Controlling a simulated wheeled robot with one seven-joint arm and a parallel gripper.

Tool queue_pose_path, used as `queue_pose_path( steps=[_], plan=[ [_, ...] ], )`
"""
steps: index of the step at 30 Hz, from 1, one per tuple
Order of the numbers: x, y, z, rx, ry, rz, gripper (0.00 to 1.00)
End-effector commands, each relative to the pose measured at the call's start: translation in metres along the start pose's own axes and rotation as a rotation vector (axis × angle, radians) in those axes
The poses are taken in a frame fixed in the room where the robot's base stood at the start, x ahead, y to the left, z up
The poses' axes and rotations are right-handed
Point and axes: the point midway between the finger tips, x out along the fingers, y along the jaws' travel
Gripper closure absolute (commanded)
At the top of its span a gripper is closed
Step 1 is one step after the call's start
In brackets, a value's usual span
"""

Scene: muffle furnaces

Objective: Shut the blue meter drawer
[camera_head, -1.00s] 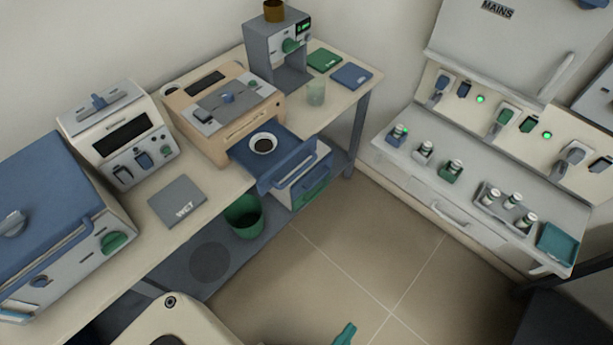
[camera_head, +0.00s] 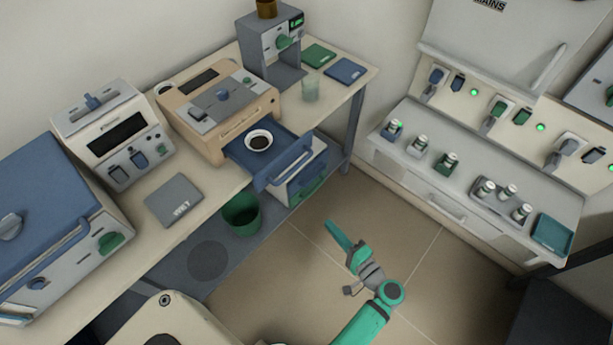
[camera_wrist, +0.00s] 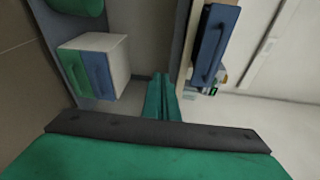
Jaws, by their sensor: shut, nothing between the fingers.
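The blue drawer (camera_head: 268,163) is pulled out from the front of the beige meter (camera_head: 215,110) on the bench. A white dish with dark contents (camera_head: 258,141) sits in it. The drawer's front with its bar handle faces the open floor, and it also shows at the top of the wrist view (camera_wrist: 212,45). My gripper (camera_head: 330,226) is shut and empty. In the head view it appears below and to the right of the drawer, over the floor and apart from it. Its green fingers (camera_wrist: 161,88) lie together in the wrist view.
A small cabinet with blue and green drawers (camera_wrist: 93,68) stands under the bench beside a green bin (camera_head: 241,213). The floor (camera_head: 300,270) before the bench is clear.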

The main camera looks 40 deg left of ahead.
Motion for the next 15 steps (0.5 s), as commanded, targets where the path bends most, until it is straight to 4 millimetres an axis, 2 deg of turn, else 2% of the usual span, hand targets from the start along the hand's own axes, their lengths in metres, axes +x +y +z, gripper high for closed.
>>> queue_pose_path(
  steps=[1,3,6,9,15],
  plan=[
    [0.004,-0.021,-0.009,-0.006,-0.047,-0.058,1.0],
    [0.004,-0.046,-0.016,-0.012,-0.109,-0.134,1.0],
    [0.003,-0.072,-0.022,-0.023,-0.178,-0.215,1.0],
    [0.0,-0.089,-0.025,-0.033,-0.219,-0.264,1.0],
    [0.008,-0.1,-0.022,-0.039,-0.245,-0.289,1.0]
  ],
)
